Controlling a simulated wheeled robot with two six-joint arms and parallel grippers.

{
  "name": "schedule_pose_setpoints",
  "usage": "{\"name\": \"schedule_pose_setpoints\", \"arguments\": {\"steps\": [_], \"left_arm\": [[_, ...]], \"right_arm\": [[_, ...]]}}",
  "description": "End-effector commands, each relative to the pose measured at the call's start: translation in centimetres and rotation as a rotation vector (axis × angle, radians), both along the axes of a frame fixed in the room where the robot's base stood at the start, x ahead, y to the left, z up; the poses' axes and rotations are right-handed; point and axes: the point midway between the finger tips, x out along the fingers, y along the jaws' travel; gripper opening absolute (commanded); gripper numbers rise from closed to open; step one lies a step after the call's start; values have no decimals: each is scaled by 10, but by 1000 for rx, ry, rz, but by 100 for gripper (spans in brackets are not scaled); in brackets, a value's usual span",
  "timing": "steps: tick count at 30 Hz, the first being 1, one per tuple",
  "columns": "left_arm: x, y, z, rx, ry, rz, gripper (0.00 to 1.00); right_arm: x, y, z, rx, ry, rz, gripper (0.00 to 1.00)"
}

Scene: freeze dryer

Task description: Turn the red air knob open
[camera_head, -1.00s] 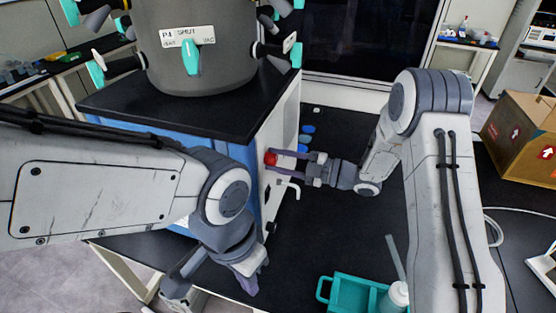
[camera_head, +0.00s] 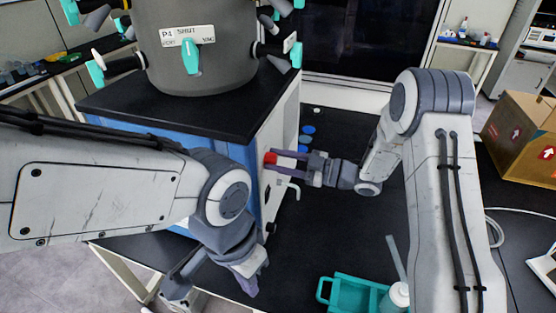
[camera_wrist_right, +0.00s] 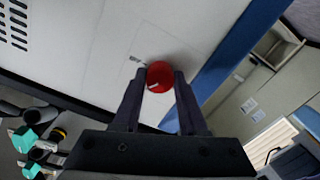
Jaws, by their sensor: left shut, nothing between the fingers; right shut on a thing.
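The red air knob (camera_head: 270,159) sits on the white side panel of the freeze dryer (camera_head: 285,140). In the right wrist view the red knob (camera_wrist_right: 160,76) is round, with a small white mark at its lower left edge. My right gripper (camera_head: 280,162) is shut on the knob, one finger on each side; the fingers (camera_wrist_right: 160,85) also show in the right wrist view. My left gripper (camera_head: 250,284) is shut and empty, low in front of the freeze dryer, away from the knob.
A white tap-like outlet (camera_head: 290,186) sticks out below the knob. Several blue round items (camera_head: 308,130) lie on the black bench behind my right gripper. A teal tray (camera_head: 350,293) and a white bottle (camera_head: 396,297) stand at the front. A cardboard box (camera_head: 520,135) is at the right.

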Motion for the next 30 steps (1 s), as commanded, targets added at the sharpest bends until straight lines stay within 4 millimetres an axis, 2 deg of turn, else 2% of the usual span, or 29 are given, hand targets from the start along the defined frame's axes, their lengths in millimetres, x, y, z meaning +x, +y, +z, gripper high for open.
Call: {"name": "schedule_pose_setpoints", "arguments": {"steps": [18,30], "left_arm": [[0,0,20,0,0,-4,0],[0,0,33,0,-1,-6,0]], "right_arm": [[0,0,1,181,559,1,0],[0,0,1,274,841,1,0]]}}
